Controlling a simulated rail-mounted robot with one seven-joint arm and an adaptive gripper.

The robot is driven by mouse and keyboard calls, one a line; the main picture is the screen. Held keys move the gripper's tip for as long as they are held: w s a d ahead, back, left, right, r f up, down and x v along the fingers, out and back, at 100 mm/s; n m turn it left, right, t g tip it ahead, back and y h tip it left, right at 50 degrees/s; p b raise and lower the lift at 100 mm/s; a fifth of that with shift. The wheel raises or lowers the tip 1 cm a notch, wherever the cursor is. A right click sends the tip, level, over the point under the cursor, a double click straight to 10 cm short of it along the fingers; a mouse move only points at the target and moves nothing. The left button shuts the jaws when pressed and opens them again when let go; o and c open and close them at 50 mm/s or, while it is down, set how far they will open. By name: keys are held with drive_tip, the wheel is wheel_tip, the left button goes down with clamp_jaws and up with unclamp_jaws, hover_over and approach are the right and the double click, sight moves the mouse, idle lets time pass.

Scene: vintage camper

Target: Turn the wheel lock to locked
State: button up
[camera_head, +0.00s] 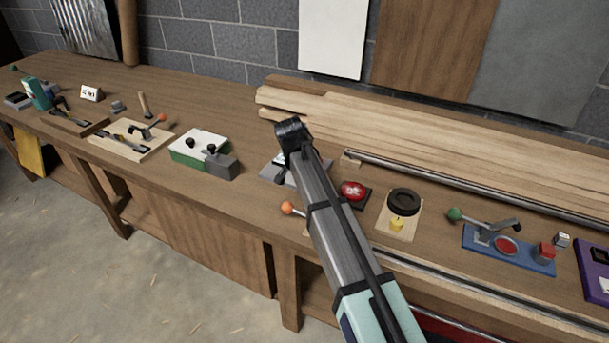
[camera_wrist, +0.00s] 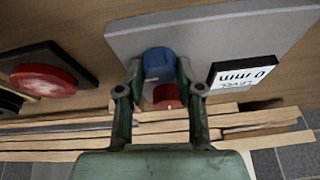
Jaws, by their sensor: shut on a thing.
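A black wheel (camera_head: 404,202) with a yellow tab (camera_head: 397,224) lies on a light wooden board right of my arm in the head view; I take it for the wheel lock. Its lock state cannot be told. My gripper (camera_wrist: 159,68) is away from it, over a grey plate (camera_wrist: 222,35) left of the red button. In the wrist view its fingers are closed on a blue knob (camera_wrist: 158,61) on that plate. A red piece (camera_wrist: 167,96) shows between the fingers. In the head view my arm hides much of the plate (camera_head: 312,172).
A red button (camera_head: 352,190) on a black base stands between the grey plate and the wheel board. A sign reading LEVEL 0 mm (camera_wrist: 242,75) is beside the blue knob. A blue lever panel (camera_head: 508,250) is further right. Stacked planks (camera_head: 430,150) and a metal rod lie behind.

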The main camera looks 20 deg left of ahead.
drive_tip(key=shift+m+h, duration=0.3)
drive_tip(key=shift+m, duration=0.3)
drive_tip(key=o, duration=1.2)
drive_tip(key=shift+c, duration=0.2)
drive_tip(key=v, duration=1.2)
drive_tip(key=shift+w, duration=0.1)
